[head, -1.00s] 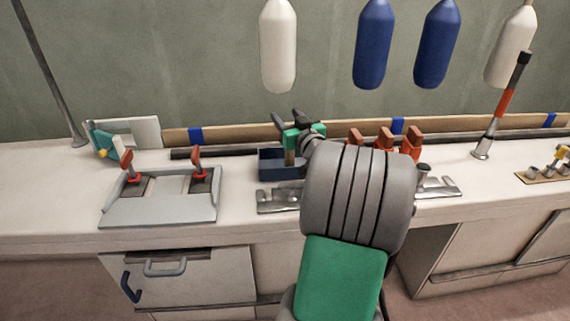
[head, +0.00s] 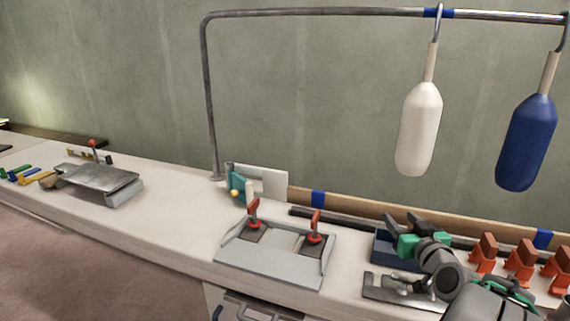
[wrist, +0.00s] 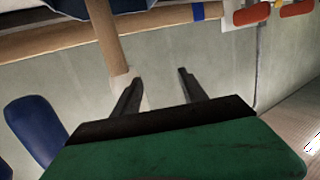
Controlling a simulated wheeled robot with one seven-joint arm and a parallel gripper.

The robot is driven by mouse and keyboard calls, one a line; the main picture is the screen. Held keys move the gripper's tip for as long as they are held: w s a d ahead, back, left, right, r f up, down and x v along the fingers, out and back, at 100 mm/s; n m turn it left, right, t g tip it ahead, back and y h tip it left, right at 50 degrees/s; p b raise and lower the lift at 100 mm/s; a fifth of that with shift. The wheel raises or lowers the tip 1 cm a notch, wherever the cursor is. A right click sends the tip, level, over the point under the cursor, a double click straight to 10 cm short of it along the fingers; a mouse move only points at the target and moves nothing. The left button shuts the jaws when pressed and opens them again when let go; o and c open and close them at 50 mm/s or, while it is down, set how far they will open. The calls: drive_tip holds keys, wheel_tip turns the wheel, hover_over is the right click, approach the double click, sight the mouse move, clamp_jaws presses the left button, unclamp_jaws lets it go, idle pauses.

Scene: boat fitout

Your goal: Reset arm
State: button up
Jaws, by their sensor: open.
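My gripper (head: 402,228) shows at the lower right of the head view, with green and dark parts, over a dark blue open box (head: 384,255) on the counter. In the wrist view its two dark fingers (wrist: 160,78) stand apart with nothing between them. A round wooden handle (wrist: 106,36) reaches down from the top of the wrist view and ends close beside the left finger; I cannot tell whether they touch. What else is in the box is hidden by my arm.
Orange-brown blocks (head: 519,258) stand right of my arm. A grey panel with two red-handled levers (head: 275,262) lies to the left. A white fender (head: 419,130) and a blue fender (head: 527,142) hang from a rail behind. The counter (head: 165,210) between panel and left-hand tray (head: 98,180) is clear.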

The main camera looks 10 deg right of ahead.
drive_tip(key=s+a+r+n+g+y+p, duration=0.15)
drive_tip(key=a+g+p, duration=0.3)
drive_tip(key=a, duration=0.65)
drive_tip(key=a+r+n+g+y+p, duration=0.25)
drive_tip(key=a+p, duration=0.35)
drive_tip(key=a, duration=0.5)
drive_tip(key=s+a+r+g+p, duration=0.1)
drive_tip(key=s+a+g+p, duration=0.2)
drive_tip(key=s, duration=0.4)
drive_tip(key=s+a+r+m+g+p, duration=0.1)
drive_tip(key=s+a+r+g+p, duration=0.1)
drive_tip(key=s+a+p, duration=0.2)
drive_tip(key=s, duration=0.3)
drive_tip(key=shift+s+a+m+g+h, duration=0.15)
drive_tip(key=shift+a+m+g+h, duration=0.15)
drive_tip(key=shift+g+h, duration=0.1)
drive_tip(key=shift+c, duration=0.5)
